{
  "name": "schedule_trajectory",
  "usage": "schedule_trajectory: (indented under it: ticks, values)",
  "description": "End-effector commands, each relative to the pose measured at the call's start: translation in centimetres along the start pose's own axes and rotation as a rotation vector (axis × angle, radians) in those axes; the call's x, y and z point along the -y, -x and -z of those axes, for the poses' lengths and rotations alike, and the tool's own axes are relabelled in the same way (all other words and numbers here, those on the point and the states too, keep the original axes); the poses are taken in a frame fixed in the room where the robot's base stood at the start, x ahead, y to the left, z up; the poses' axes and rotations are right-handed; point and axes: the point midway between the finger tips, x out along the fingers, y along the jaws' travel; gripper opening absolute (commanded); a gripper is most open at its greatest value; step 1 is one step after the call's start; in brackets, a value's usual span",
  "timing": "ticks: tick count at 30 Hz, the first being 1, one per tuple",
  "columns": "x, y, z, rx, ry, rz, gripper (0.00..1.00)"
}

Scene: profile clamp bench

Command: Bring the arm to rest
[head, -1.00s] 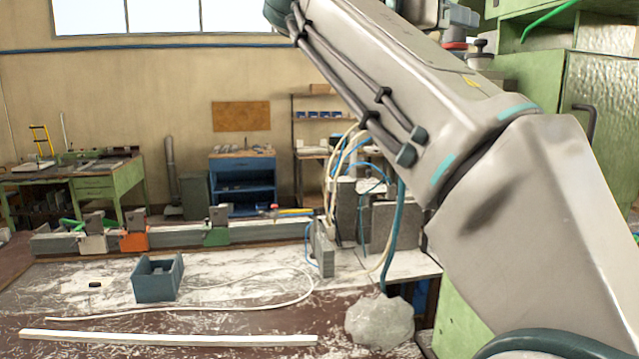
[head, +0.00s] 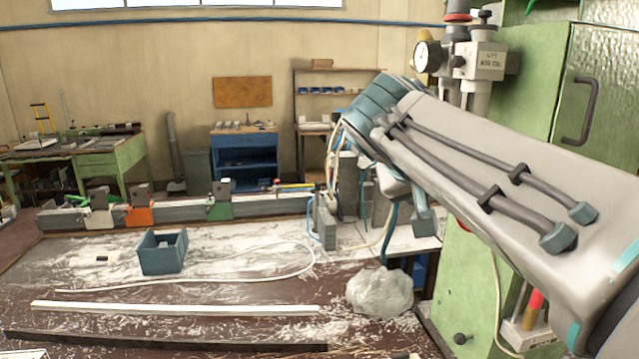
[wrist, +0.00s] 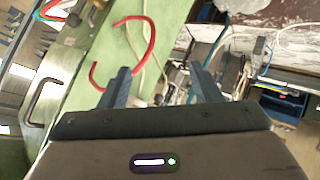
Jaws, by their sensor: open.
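My gripper (wrist: 160,85) shows in the wrist view with its two dark fingers spread apart and nothing between them. It is open, and it points past the green cabinet (wrist: 120,50) toward the bench side. In the head view my arm reaches in from the right, in front of the green cabinet (head: 560,140). The fingers cannot be made out in the head view.
The bench (head: 90,262) bears a blue-grey bin (head: 162,252), a white strip (head: 175,308), a clear plastic bag (head: 380,293) and a clamp rail (head: 275,206). A pressure gauge (head: 428,55) stands close behind my arm. Space above the bench's left half is free.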

Motion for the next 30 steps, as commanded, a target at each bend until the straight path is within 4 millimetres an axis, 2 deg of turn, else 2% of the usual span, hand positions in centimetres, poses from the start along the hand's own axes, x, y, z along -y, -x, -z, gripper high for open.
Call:
schedule_trajectory:
  ticks: [1,6,9,12,15,18,21,30]
  values:
    - [0.7,-1.1,-2.8,0.051,0.027,0.045,0.58]
    - [3.8,-4.0,-12.0,0.201,0.087,0.232,0.58]
    - [5.7,-5.0,-17.5,0.276,0.091,0.343,0.58]
    - [7.4,-5.5,-22.2,0.332,0.076,0.44,0.58]
    - [8.8,-5.7,-25.6,0.368,0.052,0.514,0.58]
    - [9.7,-5.7,-27.8,0.389,0.033,0.561,0.58]
    - [10.2,-5.7,-28.8,0.397,0.021,0.582,0.58]
    - [10.3,-5.7,-29.0,0.4,0.02,0.587,0.58]
